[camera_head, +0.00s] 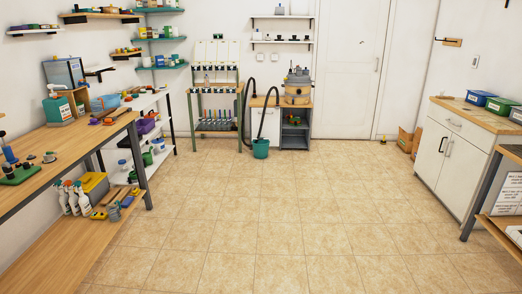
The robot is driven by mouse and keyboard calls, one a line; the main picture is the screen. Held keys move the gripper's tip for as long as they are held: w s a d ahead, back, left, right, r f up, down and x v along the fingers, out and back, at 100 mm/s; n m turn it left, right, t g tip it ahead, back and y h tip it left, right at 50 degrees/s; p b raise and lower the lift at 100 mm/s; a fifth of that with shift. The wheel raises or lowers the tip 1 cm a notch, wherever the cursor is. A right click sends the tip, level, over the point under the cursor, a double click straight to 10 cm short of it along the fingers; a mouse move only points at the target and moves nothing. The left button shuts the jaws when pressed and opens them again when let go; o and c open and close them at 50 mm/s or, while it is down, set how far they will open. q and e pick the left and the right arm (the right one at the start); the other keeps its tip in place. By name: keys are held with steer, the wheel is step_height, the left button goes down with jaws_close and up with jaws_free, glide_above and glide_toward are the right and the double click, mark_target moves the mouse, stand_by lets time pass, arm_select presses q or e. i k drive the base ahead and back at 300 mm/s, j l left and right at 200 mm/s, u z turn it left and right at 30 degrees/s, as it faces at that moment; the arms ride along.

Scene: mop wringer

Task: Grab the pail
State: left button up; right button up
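A small teal pail (261,148) stands upright on the tiled floor at the far side of the room, in front of a low white cabinet. A black hose (265,115) arcs down to the top of the pail; I cannot tell whether its end is inside. The pail's handle is too small to make out. Neither of my grippers is in view.
The tiled floor (250,215) between me and the pail is open. A long wooden workbench (70,140) with a lower shelf runs along the left. A white cabinet (455,150) with a wooden top stands at the right. A rack (215,95) stands behind the pail's left.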

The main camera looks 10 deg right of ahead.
mark_target(260, 149)
steer(key=i+l+z, duration=0.25)
steer(key=i, duration=0.35)
steer(key=i+j+z, duration=0.1)
steer(key=i+z, duration=0.15)
steer(key=i, duration=5.35)
steer(key=i+l+u, duration=0.1)
steer(key=i, duration=1.3)
steer(key=i+l+u, duration=0.1)
steer(key=i+u, duration=0.15)
steer(key=i, duration=0.3)
steer(key=i+l+u, duration=0.25)
steer(key=i, duration=0.25)
